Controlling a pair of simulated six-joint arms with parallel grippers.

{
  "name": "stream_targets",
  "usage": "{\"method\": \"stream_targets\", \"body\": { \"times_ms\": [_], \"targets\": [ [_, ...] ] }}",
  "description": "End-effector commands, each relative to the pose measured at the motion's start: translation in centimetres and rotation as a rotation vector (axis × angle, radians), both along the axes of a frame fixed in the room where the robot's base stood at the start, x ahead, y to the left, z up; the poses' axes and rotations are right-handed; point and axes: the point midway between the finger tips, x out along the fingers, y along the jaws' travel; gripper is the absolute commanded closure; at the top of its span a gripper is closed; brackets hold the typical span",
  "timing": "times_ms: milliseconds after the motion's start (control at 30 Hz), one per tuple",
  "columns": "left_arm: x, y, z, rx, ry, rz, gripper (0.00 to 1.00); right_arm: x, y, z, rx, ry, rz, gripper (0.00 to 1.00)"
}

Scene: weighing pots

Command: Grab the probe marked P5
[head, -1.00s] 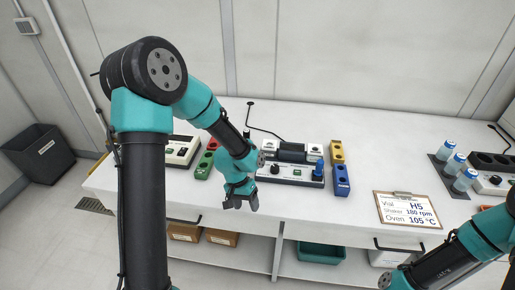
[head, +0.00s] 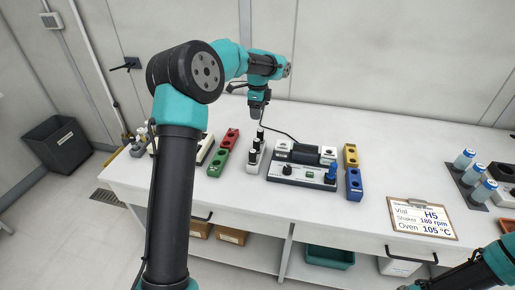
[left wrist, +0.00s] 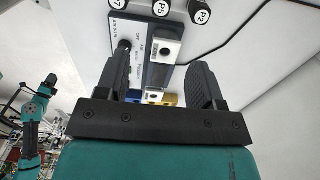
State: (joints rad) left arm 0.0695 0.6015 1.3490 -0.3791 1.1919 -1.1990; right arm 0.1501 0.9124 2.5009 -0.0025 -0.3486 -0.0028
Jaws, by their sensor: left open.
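The probe marked P5 (left wrist: 160,8) shows at the top edge of the left wrist view as a white lettered cap on black. It stands between a cap marked P2 (left wrist: 200,12) and one whose label ends in 7 (left wrist: 118,4). In the head view several black-topped probes (head: 256,146) stand in a white rack (head: 251,168); their marks are too small to read there. My left gripper (head: 259,108) is open and empty, pointing down above the far end of this rack. Its fingers also show in the left wrist view (left wrist: 163,72). My right gripper is out of view.
A control unit (head: 303,172) with a blue knob stands right of the rack. Red (head: 230,138) and green (head: 218,163) blocks stand left of it; yellow (head: 350,156) and blue (head: 354,185) blocks stand farther right. A clipboard (head: 422,218) lies near the front edge.

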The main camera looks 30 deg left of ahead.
Motion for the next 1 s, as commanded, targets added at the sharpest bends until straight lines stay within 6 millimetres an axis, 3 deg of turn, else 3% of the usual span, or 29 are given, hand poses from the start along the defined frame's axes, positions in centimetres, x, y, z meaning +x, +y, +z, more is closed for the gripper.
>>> {"method": "stream_targets", "body": {
  "times_ms": [367,1000],
  "targets": [
    [-0.1,-0.1,-1.2,-0.002,0.003,0.003,0.38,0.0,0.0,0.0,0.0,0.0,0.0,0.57],
    [-0.1,0.0,-11.4,-0.003,0.001,0.004,0.38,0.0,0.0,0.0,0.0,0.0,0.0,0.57]
  ]
}}
